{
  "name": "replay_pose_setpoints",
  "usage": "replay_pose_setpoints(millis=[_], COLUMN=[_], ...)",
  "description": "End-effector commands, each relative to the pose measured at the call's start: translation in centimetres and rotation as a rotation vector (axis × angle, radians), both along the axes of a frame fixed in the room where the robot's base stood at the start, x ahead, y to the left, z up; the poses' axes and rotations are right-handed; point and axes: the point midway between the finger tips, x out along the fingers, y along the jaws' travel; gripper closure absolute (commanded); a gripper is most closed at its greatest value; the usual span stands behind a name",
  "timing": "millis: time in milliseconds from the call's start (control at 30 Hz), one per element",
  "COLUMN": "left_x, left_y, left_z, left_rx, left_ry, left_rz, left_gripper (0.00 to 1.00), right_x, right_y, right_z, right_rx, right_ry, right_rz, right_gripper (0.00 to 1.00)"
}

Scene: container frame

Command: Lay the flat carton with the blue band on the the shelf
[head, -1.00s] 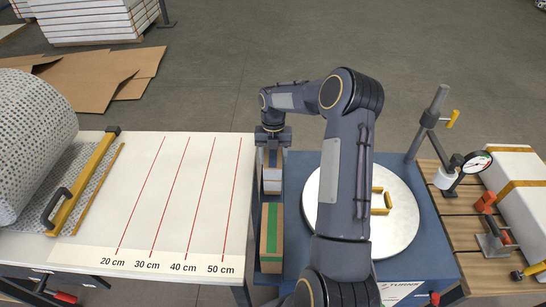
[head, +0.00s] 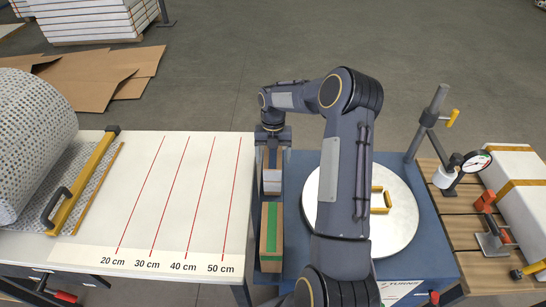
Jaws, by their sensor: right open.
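My right gripper (head: 272,151) is open and points down over the narrow strip between the white measuring table and the blue turntable bench. Just below it is a brown carton with a pale grey-white face or band (head: 272,181), partly hidden by the gripper. I cannot tell whether the fingers touch it. In front of it is a brown carton with a green band (head: 272,237). My left gripper is not in view.
The round white turntable (head: 400,225) is partly behind my arm. A dial gauge (head: 475,162) stands on the right.

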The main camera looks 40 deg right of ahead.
Motion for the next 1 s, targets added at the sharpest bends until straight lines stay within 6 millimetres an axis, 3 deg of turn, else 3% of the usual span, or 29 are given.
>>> replay_pose_setpoints(millis=[400,700,867,1000], left_x=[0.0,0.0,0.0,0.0], left_y=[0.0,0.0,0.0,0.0], left_z=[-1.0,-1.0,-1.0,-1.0], left_rx=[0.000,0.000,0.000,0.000], left_ry=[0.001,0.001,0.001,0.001], left_rz=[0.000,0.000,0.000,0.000], left_gripper=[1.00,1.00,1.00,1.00], right_x=[1.1,1.2,-0.8,-4.9], right_y=[-0.8,-0.7,1.9,6.0], right_z=[8.3,11.8,15.6,19.5], right_rx=[-0.001,-0.005,-0.033,-0.026], right_ry=[-0.006,-0.008,-0.051,-0.108], right_rz=[0.000,-0.023,-0.258,-0.658], right_gripper=[0.24,0.24,0.24,0.24])
